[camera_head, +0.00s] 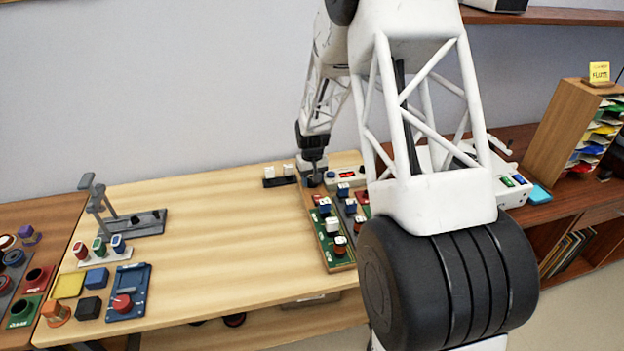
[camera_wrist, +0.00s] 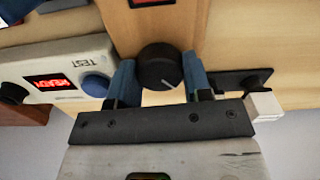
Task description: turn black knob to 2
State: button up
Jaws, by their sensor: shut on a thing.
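The black knob (camera_wrist: 160,68) is round and sits on a wooden board (camera_wrist: 205,25). Its white pointer line points to the lower right in the wrist view. No number marks around it can be read. My gripper (camera_wrist: 160,82) has one blue finger on each side of the knob and is shut on it. In the head view my gripper (camera_head: 313,176) is down at the far end of the board with green panels, and the knob is mostly hidden under it.
A white test box (camera_wrist: 55,65) with a red display and blue button (camera_wrist: 95,85) stands close beside my gripper. A dark strip with white blocks (camera_head: 280,176) is on the other side. Blue and white blocks (camera_head: 332,226) stand on the board. The table's middle is clear.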

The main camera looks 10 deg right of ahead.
jog(key=shift+m, duration=0.4)
jog(key=m, duration=0.3)
jog(key=shift+m, duration=2)
jog(key=o, duration=0.7)
jog(key=shift+c, duration=0.2)
jog(key=shift+r, duration=0.15)
